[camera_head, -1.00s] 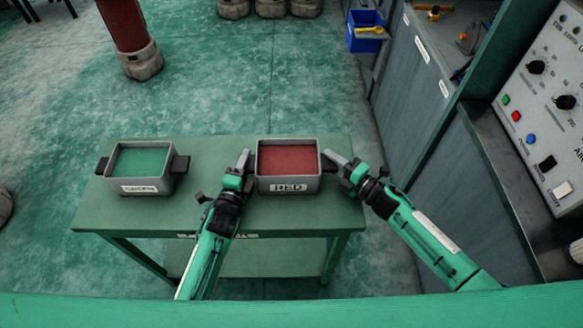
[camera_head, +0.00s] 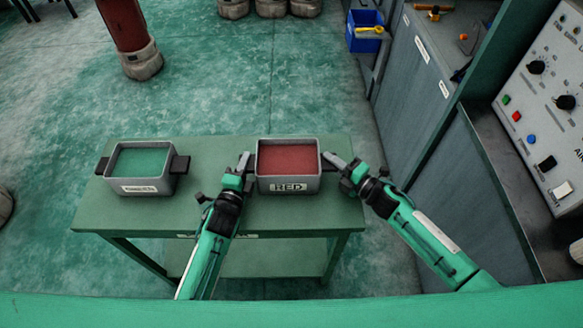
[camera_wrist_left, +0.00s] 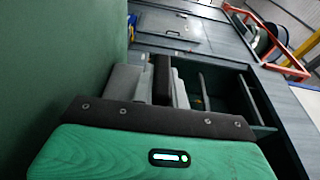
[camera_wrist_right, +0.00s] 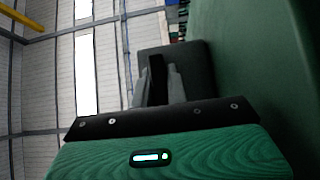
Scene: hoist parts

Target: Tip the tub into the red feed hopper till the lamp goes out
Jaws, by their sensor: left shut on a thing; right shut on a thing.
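A second grey tub (camera_head: 140,187) with green contents stands at the left, untouched. I cannot make out a red feed hopper or its lamp for certain.
A control panel (camera_head: 552,90) with knobs and coloured buttons stands at the right, beside grey cabinets (camera_head: 415,90). A blue bin (camera_head: 364,40) hangs at the back. A red-brown post (camera_head: 124,25) stands far left.

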